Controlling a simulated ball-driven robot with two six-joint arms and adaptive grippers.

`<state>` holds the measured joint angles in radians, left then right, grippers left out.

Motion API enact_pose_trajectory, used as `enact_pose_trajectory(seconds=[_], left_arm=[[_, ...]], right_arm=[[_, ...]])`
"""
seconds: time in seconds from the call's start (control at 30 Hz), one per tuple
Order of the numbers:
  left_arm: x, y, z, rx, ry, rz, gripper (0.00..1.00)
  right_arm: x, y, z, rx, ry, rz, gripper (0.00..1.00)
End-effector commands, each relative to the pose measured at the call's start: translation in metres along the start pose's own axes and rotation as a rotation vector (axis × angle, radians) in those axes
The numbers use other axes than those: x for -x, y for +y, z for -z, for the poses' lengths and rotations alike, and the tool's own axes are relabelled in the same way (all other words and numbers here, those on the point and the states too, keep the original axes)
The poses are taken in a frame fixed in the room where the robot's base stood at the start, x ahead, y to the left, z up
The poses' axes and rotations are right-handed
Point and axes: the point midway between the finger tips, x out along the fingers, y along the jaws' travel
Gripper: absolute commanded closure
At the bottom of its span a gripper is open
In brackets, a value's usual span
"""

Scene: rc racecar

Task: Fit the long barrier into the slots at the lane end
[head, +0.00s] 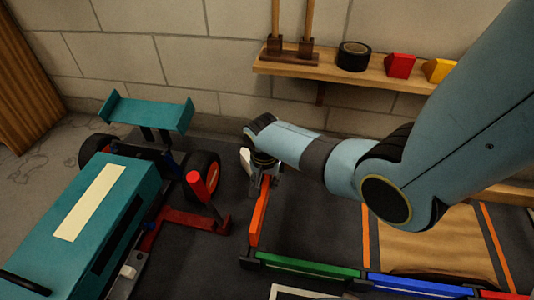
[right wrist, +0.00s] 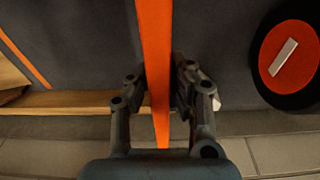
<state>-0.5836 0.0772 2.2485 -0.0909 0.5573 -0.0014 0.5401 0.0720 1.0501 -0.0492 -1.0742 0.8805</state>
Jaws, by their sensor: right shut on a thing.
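My right gripper (head: 265,172) reaches down from the upper right and is shut on a long orange barrier (head: 259,215). In the right wrist view the barrier (right wrist: 155,60) passes between the two fingers (right wrist: 158,95), running up out of the picture. In the head view its lower end is close to a dark post (head: 250,260) at the left end of a row of barriers. I cannot tell whether it touches the post or sits in a slot. The row has a green barrier (head: 308,266), a blue one (head: 420,285) and a red one (head: 503,295). My left gripper is out of view.
A teal racecar (head: 120,195) with a rear wing (head: 150,114) stands left, close to my gripper. A red stand (head: 200,215) is between them. A wooden shelf (head: 330,72) on the back wall holds black tape (head: 354,56) and coloured blocks. A tan panel (head: 430,245) lies right.

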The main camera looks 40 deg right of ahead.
Motion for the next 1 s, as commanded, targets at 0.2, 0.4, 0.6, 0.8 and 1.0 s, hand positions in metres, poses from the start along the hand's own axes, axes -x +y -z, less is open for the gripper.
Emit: enact_pose_trajectory(seconds=[0.2,0.4,0.6,0.8,1.0], left_arm=[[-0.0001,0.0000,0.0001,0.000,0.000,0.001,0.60],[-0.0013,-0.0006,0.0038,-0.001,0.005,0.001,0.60],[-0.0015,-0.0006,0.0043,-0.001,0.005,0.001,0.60],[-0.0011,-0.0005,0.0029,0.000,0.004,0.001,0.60],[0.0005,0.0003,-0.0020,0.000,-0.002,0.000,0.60]], right_arm=[[0.0004,-0.0004,0.0004,0.000,0.001,0.001,1.00],[0.0014,-0.0009,0.0009,0.000,0.002,0.002,1.00],[0.0005,-0.0007,0.0006,0.000,0.002,0.002,1.00],[-0.0010,-0.0005,0.0002,0.000,0.001,0.001,1.00],[-0.0066,-0.0001,-0.0010,0.000,0.000,0.000,1.00]])
